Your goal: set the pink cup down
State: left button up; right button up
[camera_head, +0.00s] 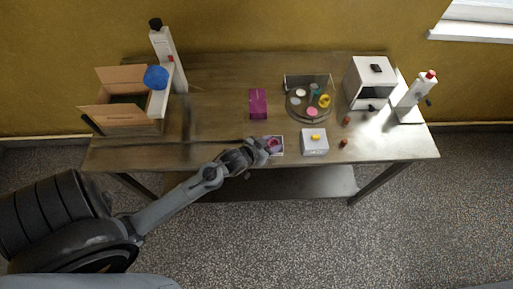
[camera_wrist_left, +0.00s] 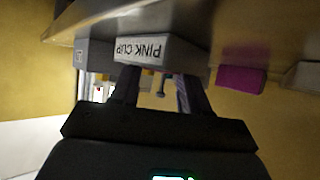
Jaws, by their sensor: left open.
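A small pink round thing, which looks like the pink cup (camera_head: 273,143), sits at a small pale box (camera_head: 279,153) on the front edge of the table. In the left wrist view the box's grey wall (camera_wrist_left: 178,53) carries the words PINK CUP, seen upside down. My left gripper (camera_head: 264,147) is open right beside the box and partly covers it. In the left wrist view its two fingers (camera_wrist_left: 159,92) are spread apart below the labelled wall. I cannot tell whether they touch the cup or box. My right gripper is not in view.
A magenta box (camera_head: 258,104) stands behind. A cardboard box (camera_head: 113,116) stands at left. The table's left middle is clear.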

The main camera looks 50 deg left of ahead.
pick_arm(q)
jog(key=v, duration=1)
jog(key=shift+r+p, duration=0.1)
jog(key=shift+p, duration=0.3)
jog(key=s+d+m+g+h, duration=0.1)
jog(key=s+d+m+g, duration=0.1)
jog(key=s+d+g, duration=0.6)
jog(key=s+d, duration=0.2)
jog(key=s, duration=0.2)
jog(key=shift+s+m+g, duration=0.3)
jog(key=shift+s+m, duration=0.05)
jog(key=shift+m, duration=0.05)
jog(key=shift+r, duration=0.2)
